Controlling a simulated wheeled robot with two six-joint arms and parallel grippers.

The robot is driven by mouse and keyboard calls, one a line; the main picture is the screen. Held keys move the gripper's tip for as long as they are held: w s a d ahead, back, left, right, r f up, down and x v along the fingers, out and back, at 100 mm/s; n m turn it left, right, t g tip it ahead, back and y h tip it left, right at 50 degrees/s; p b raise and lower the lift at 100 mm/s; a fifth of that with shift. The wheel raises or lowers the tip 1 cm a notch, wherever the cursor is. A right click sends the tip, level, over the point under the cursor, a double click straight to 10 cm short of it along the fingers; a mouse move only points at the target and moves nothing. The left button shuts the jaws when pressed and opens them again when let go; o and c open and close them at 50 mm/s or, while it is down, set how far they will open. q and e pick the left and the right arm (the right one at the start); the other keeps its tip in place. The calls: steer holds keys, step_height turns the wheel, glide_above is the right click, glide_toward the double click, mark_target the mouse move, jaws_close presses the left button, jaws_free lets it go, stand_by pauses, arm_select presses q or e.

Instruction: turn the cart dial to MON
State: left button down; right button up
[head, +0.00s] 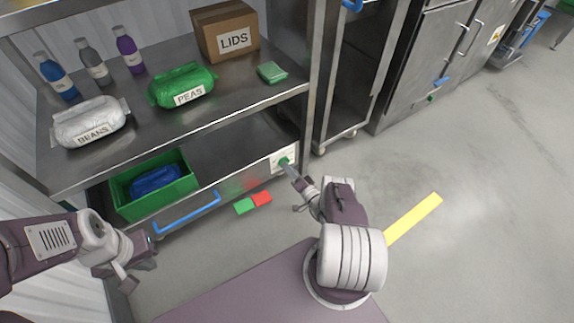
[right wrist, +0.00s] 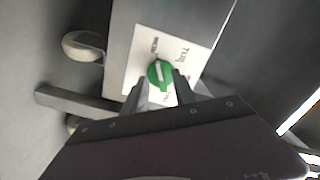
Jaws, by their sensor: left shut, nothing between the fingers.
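The green dial (right wrist: 160,74) sits on a white label plate (right wrist: 140,48) at the cart's front. In the right wrist view a light bar crosses the dial. One label on the right looks like TUE; the others are too small to read surely. My right gripper (right wrist: 162,88) has its fingers apart, one on each side of the dial; I cannot tell whether they touch it. In the head view the dial (head: 284,161) is at the lower shelf's right end, with my right gripper (head: 291,170) at it. My left gripper (head: 131,283) is shut and empty at lower left.
The cart's top shelf holds bottles, a BEANS bag (head: 90,122), a PEAS bag (head: 182,86) and a LIDS box (head: 226,30). A green bin (head: 183,185) stands below, behind a blue handle (head: 187,214). Green and red patches (head: 253,203) and a yellow strip (head: 414,218) mark the floor.

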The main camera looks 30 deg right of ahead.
steer(key=s+p, duration=0.2)
steer(key=s, duration=0.5)
steer(key=shift+s+d, duration=0.15)
steer(key=shift+d, duration=0.15)
